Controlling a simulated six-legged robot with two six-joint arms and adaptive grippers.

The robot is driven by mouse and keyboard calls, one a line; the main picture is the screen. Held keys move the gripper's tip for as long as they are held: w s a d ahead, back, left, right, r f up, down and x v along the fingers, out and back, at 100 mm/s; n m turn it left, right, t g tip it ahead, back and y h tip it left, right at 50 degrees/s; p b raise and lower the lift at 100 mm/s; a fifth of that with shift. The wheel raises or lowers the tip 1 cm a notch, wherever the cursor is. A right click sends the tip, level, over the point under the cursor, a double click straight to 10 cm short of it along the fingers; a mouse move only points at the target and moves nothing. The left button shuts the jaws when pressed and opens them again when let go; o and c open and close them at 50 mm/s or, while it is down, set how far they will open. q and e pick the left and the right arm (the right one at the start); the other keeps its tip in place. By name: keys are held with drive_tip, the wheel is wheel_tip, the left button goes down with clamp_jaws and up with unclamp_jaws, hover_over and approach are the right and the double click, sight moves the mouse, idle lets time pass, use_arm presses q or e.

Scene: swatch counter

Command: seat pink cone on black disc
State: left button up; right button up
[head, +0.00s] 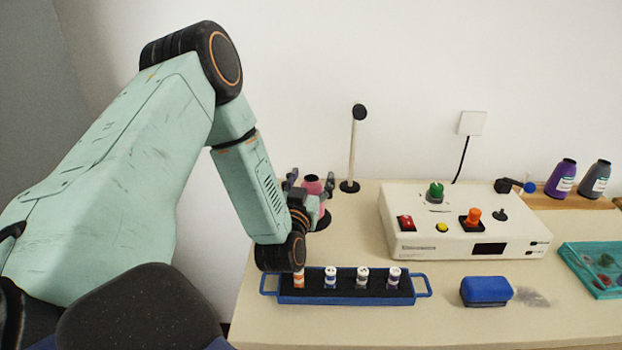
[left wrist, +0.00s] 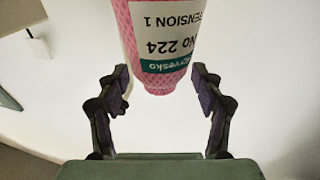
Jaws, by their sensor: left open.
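The pink cone (head: 313,187), with a dark top, stands upright at the back left of the counter, partly hidden by my left gripper (head: 309,184). In the left wrist view the pink cone (left wrist: 160,40) shows upside down with a white and green label. My left gripper (left wrist: 161,100) is open, its fingers on either side of the cone's narrow end, with gaps between. A black disc (head: 323,221) shows partly at the cone's foot; I cannot tell whether the cone rests on it. My right gripper is not in view.
A post (head: 352,150) with a black base stands just behind. A blue tray (head: 425,290) with several small spools lies in front. A white control box (head: 400,241) and a blue block (head: 486,291) are to the right. The counter between the cone and box is clear.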

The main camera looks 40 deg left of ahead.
use_arm(q)
drive_tip(key=shift+r, duration=0.1)
wheel_tip(320, 180, up, 10)
idle(0.6)
idle(0.6)
